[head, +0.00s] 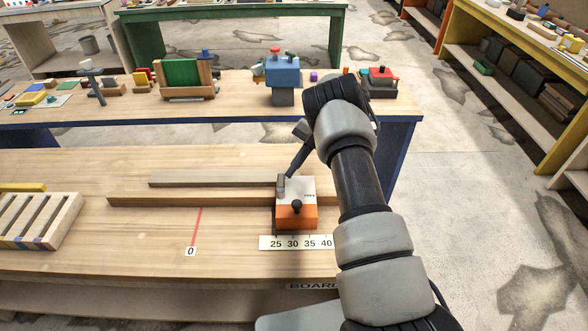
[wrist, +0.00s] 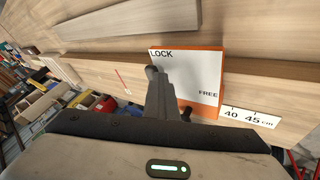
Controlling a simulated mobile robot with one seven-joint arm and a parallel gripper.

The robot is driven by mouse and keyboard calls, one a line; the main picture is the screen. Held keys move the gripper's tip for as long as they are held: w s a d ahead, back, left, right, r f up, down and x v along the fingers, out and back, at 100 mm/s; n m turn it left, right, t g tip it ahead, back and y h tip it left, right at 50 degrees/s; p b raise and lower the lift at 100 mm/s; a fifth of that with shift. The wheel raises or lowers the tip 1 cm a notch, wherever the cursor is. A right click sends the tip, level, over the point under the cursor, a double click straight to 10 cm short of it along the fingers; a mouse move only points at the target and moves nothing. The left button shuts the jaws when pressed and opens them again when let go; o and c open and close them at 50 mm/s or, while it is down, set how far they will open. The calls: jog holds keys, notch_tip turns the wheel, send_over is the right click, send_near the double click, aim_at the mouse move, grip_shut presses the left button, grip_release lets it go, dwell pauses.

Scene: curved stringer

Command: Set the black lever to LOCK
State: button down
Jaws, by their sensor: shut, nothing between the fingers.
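An orange block with a white top (head: 297,188) stands on the near bench at the right end of the wooden strips. In the wrist view the white top (wrist: 197,72) reads LOCK at its upper left and FREE at its right. A dark rounded end (wrist: 152,72), seemingly the lever's, shows beside my fingertips near LOCK; the rest of that lever is hidden behind my fingers. My gripper (head: 281,184) is shut and empty, at the left side of the white top; it also shows in the wrist view (wrist: 163,82). I cannot tell whether it touches the lever. A black knob (head: 297,205) sits at the block's front edge.
A scale strip (head: 296,242) lies in front of the block, and a red line marked 0 (head: 191,251) is to its left. Long wooden strips (head: 190,201) run left from the block. A slotted wooden rack (head: 38,220) stands at far left. The bench front between is clear.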

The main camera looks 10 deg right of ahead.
jog(key=shift+w, duration=0.1)
dwell(0.3)
jog(key=v, duration=1.7)
jog(key=shift+r, duration=0.25)
jog(key=shift+d, duration=0.1)
